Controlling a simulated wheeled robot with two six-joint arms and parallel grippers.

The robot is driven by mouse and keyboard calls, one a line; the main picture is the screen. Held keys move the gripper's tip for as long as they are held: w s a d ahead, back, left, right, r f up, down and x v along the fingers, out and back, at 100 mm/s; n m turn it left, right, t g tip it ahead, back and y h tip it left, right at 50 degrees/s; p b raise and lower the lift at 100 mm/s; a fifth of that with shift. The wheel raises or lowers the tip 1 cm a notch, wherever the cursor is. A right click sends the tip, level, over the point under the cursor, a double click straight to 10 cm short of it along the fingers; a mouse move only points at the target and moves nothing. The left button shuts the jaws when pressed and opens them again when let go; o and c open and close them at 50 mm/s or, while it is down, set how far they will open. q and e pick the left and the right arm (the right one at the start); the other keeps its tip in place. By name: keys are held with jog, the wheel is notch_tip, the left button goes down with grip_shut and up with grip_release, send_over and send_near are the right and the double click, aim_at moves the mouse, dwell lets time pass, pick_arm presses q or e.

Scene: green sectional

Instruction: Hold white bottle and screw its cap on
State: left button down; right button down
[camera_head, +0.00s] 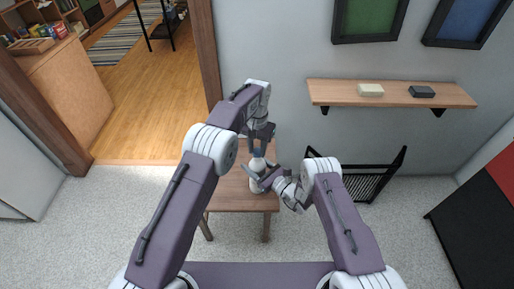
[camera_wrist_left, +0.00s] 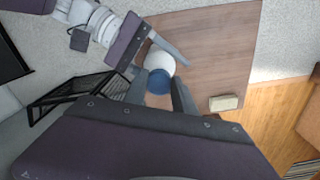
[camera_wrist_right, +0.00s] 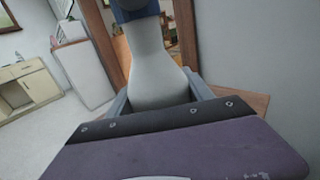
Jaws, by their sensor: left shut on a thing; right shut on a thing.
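A white bottle (camera_head: 257,165) stands upright over the small wooden table, its lower part partly hidden by my right gripper. A blue cap (camera_wrist_left: 158,82) is at its top; in the right wrist view the cap (camera_wrist_right: 143,13) meets the bottle's neck, but the thread is hidden. My left gripper (camera_head: 259,148) comes from above, shut on the cap, with a finger on either side of it in the left wrist view (camera_wrist_left: 160,92). My right gripper (camera_head: 258,181) is shut around the bottle's body (camera_wrist_right: 157,70) from the side. I cannot tell whether the base touches the table.
The wooden table (camera_wrist_left: 215,50) is mostly bare, with a small cream block (camera_wrist_left: 223,102) near an edge. A black rack (camera_head: 370,182) stands to the right by the wall. A wall shelf (camera_head: 395,94) and a doorway lie behind.

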pick_arm(q)
jog(key=shift+f, duration=0.6)
dwell(0.3)
jog(key=m, duration=0.4)
jog(key=shift+a, duration=0.1)
jog(key=m, duration=0.6)
jog(key=shift+w+m, duration=0.2)
jog(key=shift+m, duration=0.2)
jog(key=m, duration=0.6)
jog(key=shift+w+m, duration=0.2)
jog(key=shift+m, duration=0.2)
jog(key=m, duration=0.9)
jog(key=shift+w+m, duration=0.15)
jog(key=shift+m, duration=0.15)
jog(key=m, duration=0.5)
jog(key=shift+d, duration=0.25)
